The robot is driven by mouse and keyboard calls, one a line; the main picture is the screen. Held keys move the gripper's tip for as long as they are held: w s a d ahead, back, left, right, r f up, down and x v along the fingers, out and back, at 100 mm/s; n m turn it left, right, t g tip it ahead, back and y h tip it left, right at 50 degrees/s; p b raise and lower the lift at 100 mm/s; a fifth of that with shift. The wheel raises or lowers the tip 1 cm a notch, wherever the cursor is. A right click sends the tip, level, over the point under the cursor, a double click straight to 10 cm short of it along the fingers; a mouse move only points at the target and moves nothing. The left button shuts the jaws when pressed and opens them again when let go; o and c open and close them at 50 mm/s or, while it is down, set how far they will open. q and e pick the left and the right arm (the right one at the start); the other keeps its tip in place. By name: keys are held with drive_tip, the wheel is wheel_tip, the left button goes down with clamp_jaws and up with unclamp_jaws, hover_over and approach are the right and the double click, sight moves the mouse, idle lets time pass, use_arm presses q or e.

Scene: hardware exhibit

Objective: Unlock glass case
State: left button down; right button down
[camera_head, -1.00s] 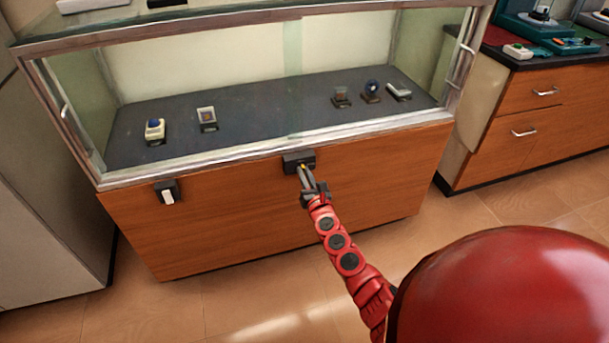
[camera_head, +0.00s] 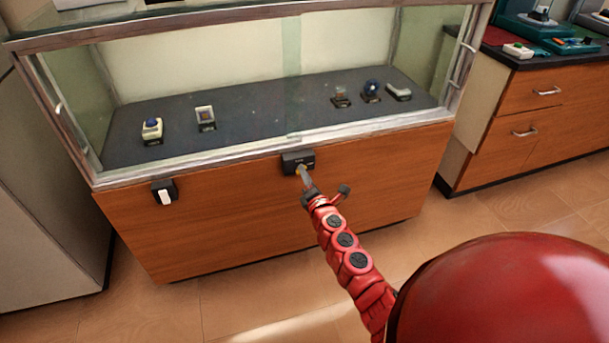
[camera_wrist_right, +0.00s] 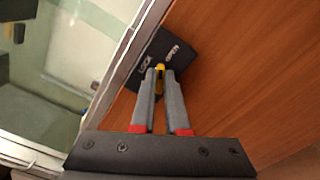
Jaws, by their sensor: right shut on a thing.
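The glass case (camera_head: 292,134) has a metal frame and stands on a wooden base. A black lock box (camera_head: 297,162) is fixed to the front of the base, just under the frame; it also shows in the right wrist view (camera_wrist_right: 150,52). My right gripper (camera_head: 302,174) is at the lock box. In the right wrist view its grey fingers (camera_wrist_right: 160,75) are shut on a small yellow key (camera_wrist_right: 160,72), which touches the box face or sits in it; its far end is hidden. My left gripper is not in view.
A black box with a white switch (camera_head: 165,192) is on the base at the left. Several small exhibits sit on the case's dark floor (camera_head: 260,110). A wooden drawer cabinet (camera_head: 535,115) stands at the right. The tiled floor (camera_head: 250,300) in front is clear.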

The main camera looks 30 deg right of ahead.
drive_tip(key=m, duration=0.5)
drive_tip(key=shift+f, duration=0.1)
drive_tip(key=shift+m, duration=0.4)
drive_tip(key=c, duration=0.9)
unclamp_jaws()
drive_tip(key=shift+s, duration=0.15)
drive_tip(key=p+v, duration=0.1)
drive_tip(key=v, duration=1.6)
drive_tip(key=shift+s+p, duration=0.1)
drive_tip(key=shift+p, duration=0.25)
drive_tip(key=shift+a, duration=0.15)
